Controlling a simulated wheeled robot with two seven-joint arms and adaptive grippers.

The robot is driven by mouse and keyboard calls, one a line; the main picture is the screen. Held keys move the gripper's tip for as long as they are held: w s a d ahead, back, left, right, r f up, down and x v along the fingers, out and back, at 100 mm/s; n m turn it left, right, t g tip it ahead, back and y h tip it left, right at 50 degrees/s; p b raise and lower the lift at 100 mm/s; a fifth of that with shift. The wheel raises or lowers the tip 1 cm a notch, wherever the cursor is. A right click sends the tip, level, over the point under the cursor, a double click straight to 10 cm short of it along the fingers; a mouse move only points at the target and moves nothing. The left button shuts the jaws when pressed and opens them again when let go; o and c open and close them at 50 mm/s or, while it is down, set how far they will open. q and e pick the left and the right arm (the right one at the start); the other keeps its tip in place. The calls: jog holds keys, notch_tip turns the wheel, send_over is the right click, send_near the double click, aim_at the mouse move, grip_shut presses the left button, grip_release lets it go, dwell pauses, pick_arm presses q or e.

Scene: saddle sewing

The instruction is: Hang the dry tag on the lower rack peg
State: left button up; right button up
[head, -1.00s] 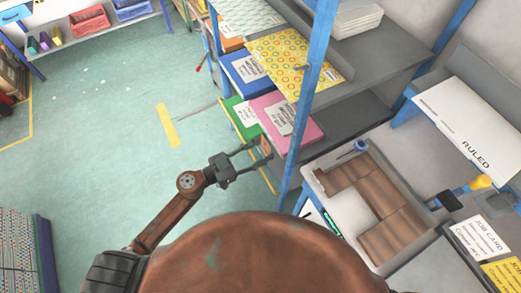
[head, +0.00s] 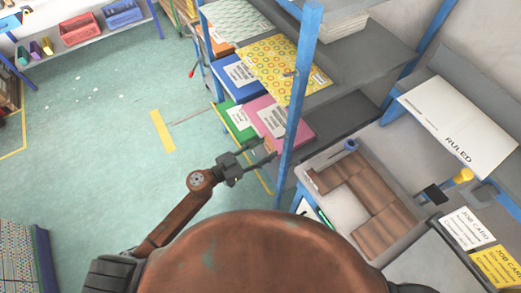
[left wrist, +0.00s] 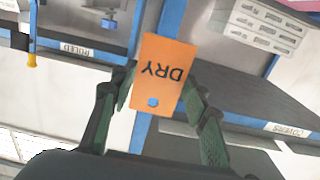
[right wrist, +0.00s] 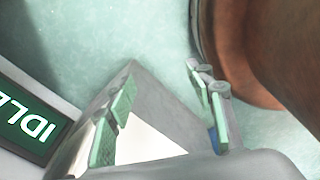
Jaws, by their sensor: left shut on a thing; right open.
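An orange tag (left wrist: 162,72) marked DRY is held between the green-padded fingers of my left gripper (left wrist: 160,95). Its lettering reads upside down in the left wrist view, and a blue spot shows near its lower edge. In the head view my left gripper (head: 262,153) is beside the blue rack post (head: 298,95), level with the lower shelf. The tag is hard to make out there. A small projection on the post (head: 290,73) may be a peg; I cannot tell for sure. My right gripper (right wrist: 160,80) is open and empty.
A tray (head: 318,208) with brown pieces lies to the right. A screen reading IDLE (right wrist: 32,120) stands near my right gripper. Open green floor lies left.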

aim_at(286, 139)
pick_arm(q)
jog(key=shift+p+x, duration=0.35)
jog(key=shift+x, duration=1.6)
jog(key=shift+w+d+f+p, duration=0.3)
jog(key=shift+d+f+p, duration=0.1)
jog(key=shift+d+p, duration=0.05)
jog(key=shift+w+d+f, duration=0.1)
jog(key=o, duration=1.1)
jog(key=shift+c, duration=0.2)
jog(key=shift+f, duration=0.1)
